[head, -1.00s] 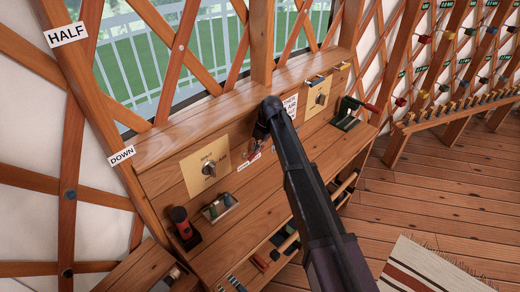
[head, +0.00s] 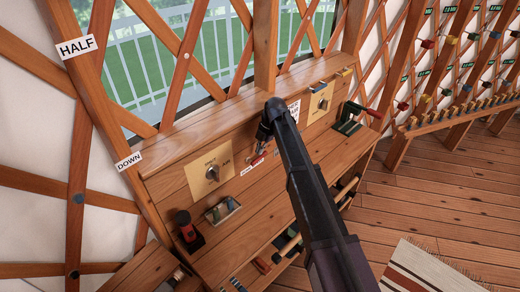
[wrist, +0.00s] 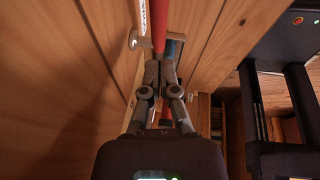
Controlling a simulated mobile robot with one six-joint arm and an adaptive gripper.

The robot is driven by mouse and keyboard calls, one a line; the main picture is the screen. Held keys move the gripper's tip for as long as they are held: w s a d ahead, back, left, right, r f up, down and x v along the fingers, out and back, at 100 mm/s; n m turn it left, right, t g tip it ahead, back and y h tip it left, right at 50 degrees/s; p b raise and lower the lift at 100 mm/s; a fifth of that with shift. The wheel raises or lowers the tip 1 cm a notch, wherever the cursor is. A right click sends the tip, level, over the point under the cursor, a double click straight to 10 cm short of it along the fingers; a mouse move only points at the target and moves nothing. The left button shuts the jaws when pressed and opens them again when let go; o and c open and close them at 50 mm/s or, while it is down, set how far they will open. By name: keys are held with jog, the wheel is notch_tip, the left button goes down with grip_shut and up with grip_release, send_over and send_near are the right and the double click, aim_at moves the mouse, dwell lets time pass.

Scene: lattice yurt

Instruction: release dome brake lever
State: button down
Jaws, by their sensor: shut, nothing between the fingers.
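In the wrist view, a red bar (wrist: 159,24), which looks like a lever handle, stands beyond my gripper (wrist: 158,66). My fingers are shut and empty, with their tips close to the lower end of the bar; I cannot tell whether they touch it. A grey metal piece (wrist: 133,40) sits beside the bar. In the head view, my gripper (head: 262,133) is over the middle of the wooden console (head: 185,150), partly hidden by my dark arm. Small red and white labels (head: 252,166) show just below it. No lever can be made out clearly there.
A brass plate with a knob (head: 211,173) is to the left, another (head: 321,102) to the right. A green device with a red handle (head: 352,117) stands at the console's right end.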

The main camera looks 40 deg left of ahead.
jog(key=w+p+v, duration=0.2)
jog(key=p+v, duration=0.6)
jog(key=v, duration=0.2)
jog(key=shift+w+d+p, duration=0.3)
jog(key=shift+d+p, duration=0.05)
jog(key=shift+f, duration=0.1)
dwell(0.5)
jog(key=w+d+m+t, duration=0.15)
jog(key=d+m, duration=1.45)
jog(key=d, duration=1.7)
jog(key=s+d+m, duration=0.4)
jog(key=d+m, duration=0.2)
jog(key=d, duration=0.3)
jog(key=s+d+m+t+h, duration=0.1)
jog(key=s+d+m, duration=0.3)
jog(key=d, duration=0.5)
jog(key=s+d+m+h, duration=0.1)
jog(key=s+d+m, duration=0.4)
jog(key=d+m, duration=0.4)
jog(key=shift+d+f, duration=0.35)
jog(key=shift+f, duration=0.1)
